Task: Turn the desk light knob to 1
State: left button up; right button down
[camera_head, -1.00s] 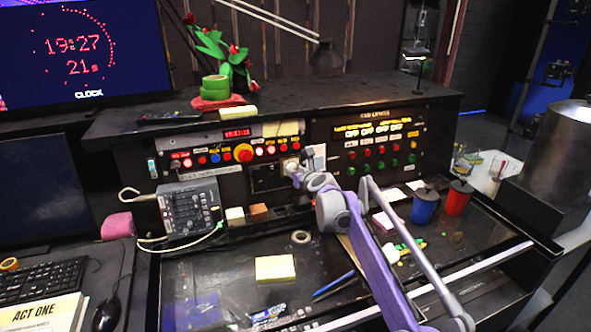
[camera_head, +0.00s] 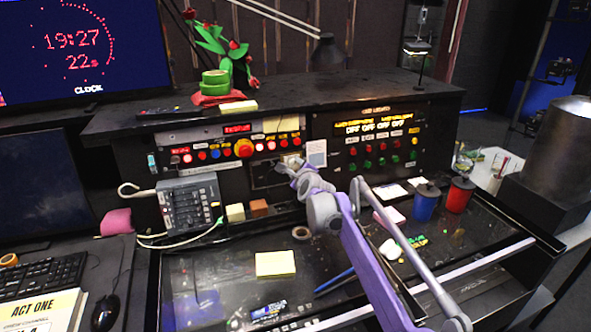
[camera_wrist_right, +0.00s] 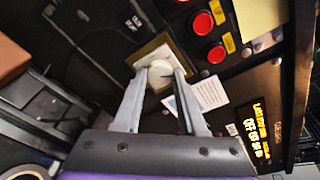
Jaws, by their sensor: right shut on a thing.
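The desk light knob is a round white knob (camera_wrist_right: 160,72) on a square yellowish plate (camera_wrist_right: 146,50) in the right wrist view. My right gripper (camera_wrist_right: 159,74) has one finger on each side of the knob and is shut on it. In the head view my right gripper (camera_head: 284,166) reaches the lower middle of the black console panel and mostly covers the knob. The knob's markings are too small to read. My left gripper is in neither view.
Red buttons (camera_wrist_right: 202,24) sit close beside the knob, and a white printed card (camera_wrist_right: 195,92) is near the right finger. In the head view, red and blue cups (camera_head: 426,203) and a yellow sticky pad (camera_head: 276,264) lie on the desk below.

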jog(key=shift+n+b, duration=0.3)
jog(key=shift+n, duration=1.5)
jog(key=shift+r+n+t, duration=0.1)
jog(key=shift+n+t, duration=0.2)
jog(key=shift+n, duration=0.6)
jog(key=n+p, duration=0.1)
jog(key=n, duration=0.1)
jog(key=shift+n+p, duration=0.3)
jog(key=shift+p, duration=0.1)
jog(key=shift+n+t, duration=0.3)
jog(key=shift+n, duration=1.1)
jog(key=n, duration=0.2)
jog(key=n+b, duration=0.1)
jog(key=n, duration=0.1)
jog(key=n+b, duration=0.1)
jog(key=shift+f+n+t+y, duration=0.3)
jog(key=shift+n+y, duration=0.1)
jog(key=n+b, duration=0.1)
jog(key=n, duration=0.4)
jog(key=shift+y, duration=0.3)
jog(key=shift+n, duration=0.5)
